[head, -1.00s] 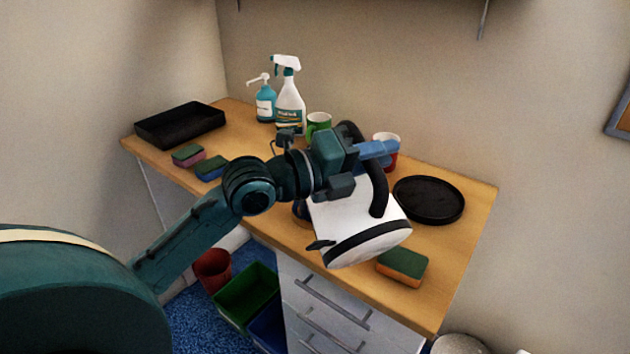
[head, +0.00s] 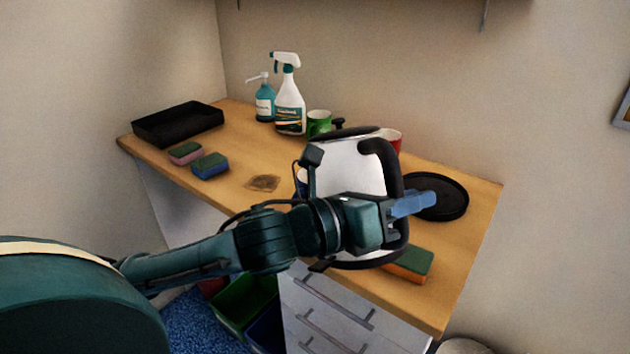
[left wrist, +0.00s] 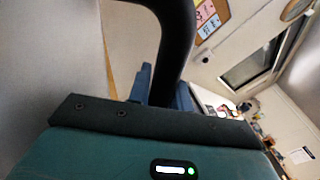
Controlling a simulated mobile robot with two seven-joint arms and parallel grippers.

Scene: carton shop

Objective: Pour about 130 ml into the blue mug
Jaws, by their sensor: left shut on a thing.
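A white kettle (head: 345,170) with a black lid and black handle (head: 392,165) is in the middle of the head view, close to upright, in front of the counter. My left gripper (head: 408,205) is shut on its handle, with the blue fingers around it. The handle also shows in the left wrist view (left wrist: 175,45), between the blue fingers. A small sliver of dark blue, probably the blue mug (head: 302,182), shows at the kettle's left edge; the rest is hidden behind the kettle. The kettle's spout and the mug's inside cannot be seen clearly. My right gripper is out of view.
On the wooden counter (head: 468,245) are a green mug (head: 318,123), a red mug (head: 392,139), a spray bottle (head: 290,112), a pump bottle (head: 265,104), a black tray (head: 178,126), a round black tray (head: 447,195) and several sponges. A brown stain (head: 263,183) marks the counter.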

